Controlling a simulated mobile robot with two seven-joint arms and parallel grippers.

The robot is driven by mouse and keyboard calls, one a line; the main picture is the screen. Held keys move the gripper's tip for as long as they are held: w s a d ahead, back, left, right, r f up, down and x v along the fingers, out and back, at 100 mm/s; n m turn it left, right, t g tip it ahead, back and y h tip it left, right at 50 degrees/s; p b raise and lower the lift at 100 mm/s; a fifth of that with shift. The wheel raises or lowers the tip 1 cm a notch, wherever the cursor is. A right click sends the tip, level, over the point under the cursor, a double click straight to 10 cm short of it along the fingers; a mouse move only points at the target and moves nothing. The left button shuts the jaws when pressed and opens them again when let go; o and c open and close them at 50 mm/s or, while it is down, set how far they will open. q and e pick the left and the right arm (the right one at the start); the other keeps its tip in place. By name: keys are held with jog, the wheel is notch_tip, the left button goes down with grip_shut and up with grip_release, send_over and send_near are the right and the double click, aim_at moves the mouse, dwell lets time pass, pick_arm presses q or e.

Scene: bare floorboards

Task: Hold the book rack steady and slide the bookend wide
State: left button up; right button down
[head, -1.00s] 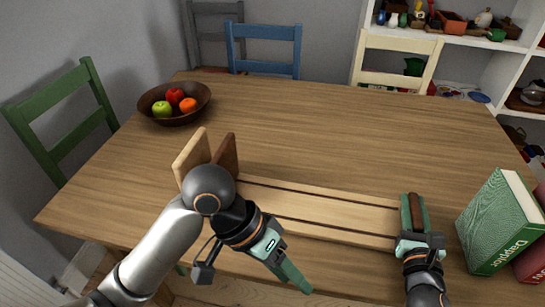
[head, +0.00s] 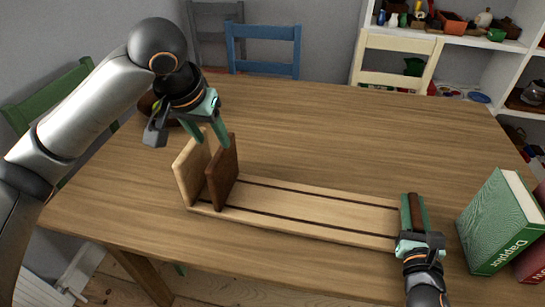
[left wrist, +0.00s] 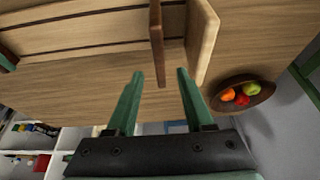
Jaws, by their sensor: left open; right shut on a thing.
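The book rack (head: 310,208) lies on the table, a pale wooden base with two dark slots and a pale upright end board (head: 190,172) at its left. The dark brown bookend (head: 223,180) stands upright close beside that board. My left gripper (head: 212,143) is open and empty, pointing down at the tops of the board and bookend. In the left wrist view, the bookend (left wrist: 157,40) lines up with the gap between the fingers (left wrist: 160,76). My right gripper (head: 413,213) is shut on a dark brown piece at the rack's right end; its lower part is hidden.
A green book (head: 497,225) and a red book (head: 533,262) stand right of my right gripper. The fruit bowl (left wrist: 243,97) is behind my left arm in the head view. The rack's base is bare between its ends. Chairs surround the table.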

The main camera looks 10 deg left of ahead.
aim_at(225, 161)
pick_arm(q)
jog(key=x, duration=1.1)
jog(key=shift+f, duration=0.2)
grip_shut()
dwell(1.0)
